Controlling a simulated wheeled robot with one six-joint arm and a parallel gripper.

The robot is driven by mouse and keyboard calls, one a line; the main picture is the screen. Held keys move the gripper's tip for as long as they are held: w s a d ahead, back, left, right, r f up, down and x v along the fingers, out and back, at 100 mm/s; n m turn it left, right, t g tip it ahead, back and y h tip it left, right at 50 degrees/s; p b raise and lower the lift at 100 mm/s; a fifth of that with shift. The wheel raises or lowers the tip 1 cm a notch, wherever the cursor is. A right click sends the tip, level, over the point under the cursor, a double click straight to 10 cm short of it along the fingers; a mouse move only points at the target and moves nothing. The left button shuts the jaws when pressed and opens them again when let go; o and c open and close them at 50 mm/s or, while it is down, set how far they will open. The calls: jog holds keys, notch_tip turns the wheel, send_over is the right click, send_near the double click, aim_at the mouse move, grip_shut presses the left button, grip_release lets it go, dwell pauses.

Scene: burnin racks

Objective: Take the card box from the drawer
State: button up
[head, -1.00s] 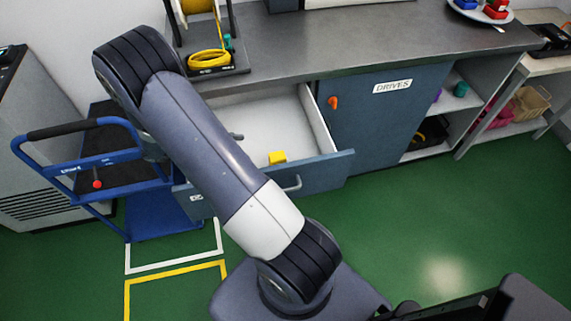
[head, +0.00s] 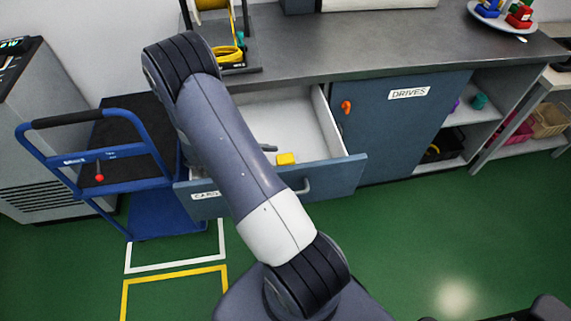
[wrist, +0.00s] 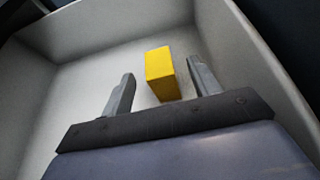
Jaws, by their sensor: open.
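The yellow card box (head: 286,159) lies in the open drawer (head: 334,172), near its front wall in the head view. In the wrist view the card box (wrist: 160,74) stands on the drawer's pale floor, just ahead of my gripper (wrist: 160,84) and between the lines of its two fingers, nearer the right one. The fingers are open and empty, with a gap on both sides of the box. In the head view my arm hides part of the drawer, and only a finger of my gripper (head: 268,148) shows beside it.
A grey worktop (head: 340,50) overhangs the back of the drawer. A blue cabinet door labelled DRIVES (head: 400,125) stands to the right. A blue trolley (head: 110,160) stands close at the left. The drawer walls (wrist: 270,70) surround my gripper. Green floor is clear at right.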

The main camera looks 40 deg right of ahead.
aim_at(281, 159)
jog(key=x, duration=0.4)
jog(key=shift+d+f, duration=0.15)
jog(key=shift+c, duration=0.2)
jog(key=c, duration=1)
